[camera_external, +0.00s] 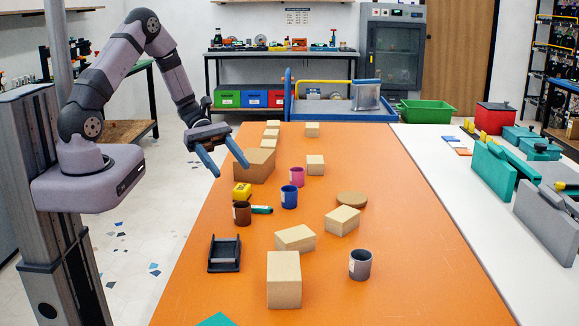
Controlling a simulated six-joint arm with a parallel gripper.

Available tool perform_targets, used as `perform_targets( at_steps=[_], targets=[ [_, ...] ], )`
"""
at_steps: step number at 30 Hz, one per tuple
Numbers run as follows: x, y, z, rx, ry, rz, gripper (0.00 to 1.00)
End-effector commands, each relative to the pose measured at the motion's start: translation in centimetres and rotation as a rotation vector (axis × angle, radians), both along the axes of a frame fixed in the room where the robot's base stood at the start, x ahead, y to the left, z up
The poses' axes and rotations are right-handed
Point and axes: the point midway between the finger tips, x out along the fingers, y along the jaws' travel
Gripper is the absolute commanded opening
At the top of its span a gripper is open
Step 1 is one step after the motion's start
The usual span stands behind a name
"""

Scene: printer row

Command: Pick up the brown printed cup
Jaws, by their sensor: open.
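The brown printed cup (242,214) stands upright on the orange table, left of the middle, with a pale label on its side. A yellow block and a teal-and-dark cylinder sit close to it. My gripper (229,170) is open and empty, its two blue fingers spread apart and pointing down toward the front. In the picture it is above and a little left of the brown cup, apart from it. A cardboard-coloured box stands just behind the fingers.
A blue cup (289,197), a pink cup (297,177) and a dark grey cup (360,264) stand on the orange table (400,200). A yellow block (242,190), a teal cylinder (262,209), a black holder (225,254) and several wooden blocks are around. The table's right side is clear.

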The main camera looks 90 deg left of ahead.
Motion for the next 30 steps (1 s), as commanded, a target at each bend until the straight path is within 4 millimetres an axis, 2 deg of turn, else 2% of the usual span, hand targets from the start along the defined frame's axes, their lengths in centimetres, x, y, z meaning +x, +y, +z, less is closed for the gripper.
perform_targets(
  at_steps=[1, 6, 12, 18, 30],
  targets=[
    [0.0, -0.1, -1.3, -0.006, 0.003, -0.001, 0.58],
    [0.0, -0.1, -5.2, -0.003, 0.002, -0.001, 0.58],
    [0.0, 0.0, -7.9, 0.002, 0.0, -0.003, 0.58],
    [0.1, -0.1, -8.4, 0.003, -0.001, -0.004, 0.58],
    [1.2, -1.6, -9.1, 0.003, 0.0, -0.004, 0.58]
  ],
)
